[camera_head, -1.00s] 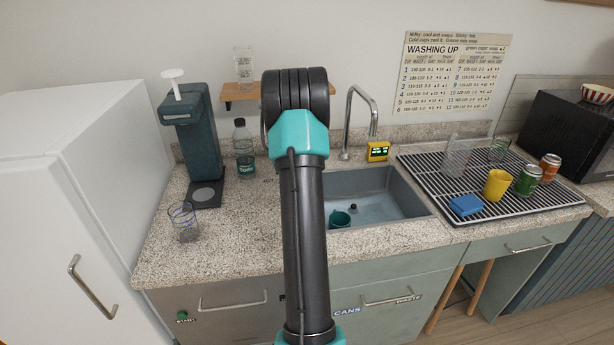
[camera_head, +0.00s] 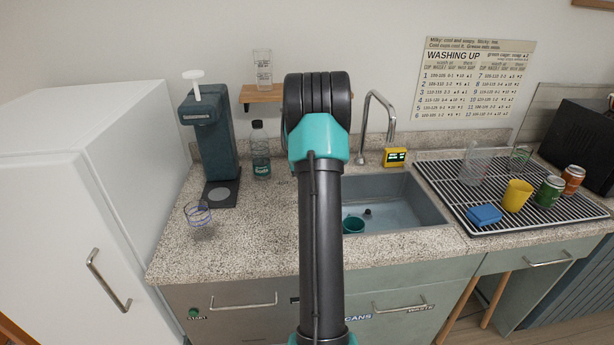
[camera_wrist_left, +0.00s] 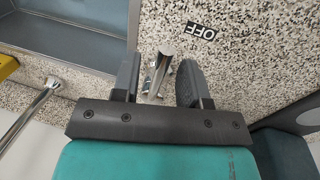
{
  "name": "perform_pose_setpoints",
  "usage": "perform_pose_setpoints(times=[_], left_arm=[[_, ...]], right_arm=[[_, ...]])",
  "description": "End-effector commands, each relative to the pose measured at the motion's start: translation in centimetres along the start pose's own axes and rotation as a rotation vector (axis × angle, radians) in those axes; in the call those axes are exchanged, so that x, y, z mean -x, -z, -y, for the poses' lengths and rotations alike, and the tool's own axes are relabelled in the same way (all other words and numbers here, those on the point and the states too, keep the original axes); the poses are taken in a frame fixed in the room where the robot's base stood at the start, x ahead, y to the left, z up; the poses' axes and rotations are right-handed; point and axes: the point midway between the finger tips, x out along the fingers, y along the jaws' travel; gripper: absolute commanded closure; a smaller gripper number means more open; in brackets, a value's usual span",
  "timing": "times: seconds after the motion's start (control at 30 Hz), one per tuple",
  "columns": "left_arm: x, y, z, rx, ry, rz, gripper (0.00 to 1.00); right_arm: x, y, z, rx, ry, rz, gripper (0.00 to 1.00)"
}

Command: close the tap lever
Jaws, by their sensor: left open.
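The tap lever (camera_wrist_left: 158,72), a short chrome rod on the speckled counter, shows in the left wrist view. My left gripper (camera_wrist_left: 158,66) is open with one finger on each side of it; I cannot tell whether either finger touches it. A dark label reading OFF (camera_wrist_left: 202,31) lies on the counter to the right of the lever. The curved chrome tap spout (camera_head: 378,112) stands behind the sink and also shows in the left wrist view (camera_wrist_left: 30,115). In the head view my arm hides the lever and left gripper. My right gripper is not in view.
A yellow device (camera_head: 396,158) stands by the spout. A drying rack (camera_head: 455,183) with cups, cans and a blue sponge (camera_head: 484,214) is at right. A bottle (camera_head: 260,150) and dark dispenser (camera_head: 212,140) stand at left.

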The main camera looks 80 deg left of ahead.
Motion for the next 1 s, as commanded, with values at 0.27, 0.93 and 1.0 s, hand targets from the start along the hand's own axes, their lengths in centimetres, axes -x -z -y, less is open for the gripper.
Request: perform_pose_setpoints(times=[0.27, 0.93, 1.0], left_arm=[[1.9, 0.0, 0.0, 0.0, 0.0, -0.003, 0.6], [14.3, 0.0, 0.0, 0.0, 0.0, -0.003, 0.6], [15.4, 0.1, 0.0, 0.0, 0.0, -0.004, 0.6]], right_arm=[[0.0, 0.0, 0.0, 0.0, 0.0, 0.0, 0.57], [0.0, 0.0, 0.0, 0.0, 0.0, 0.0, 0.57], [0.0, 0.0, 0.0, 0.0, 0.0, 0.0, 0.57]])
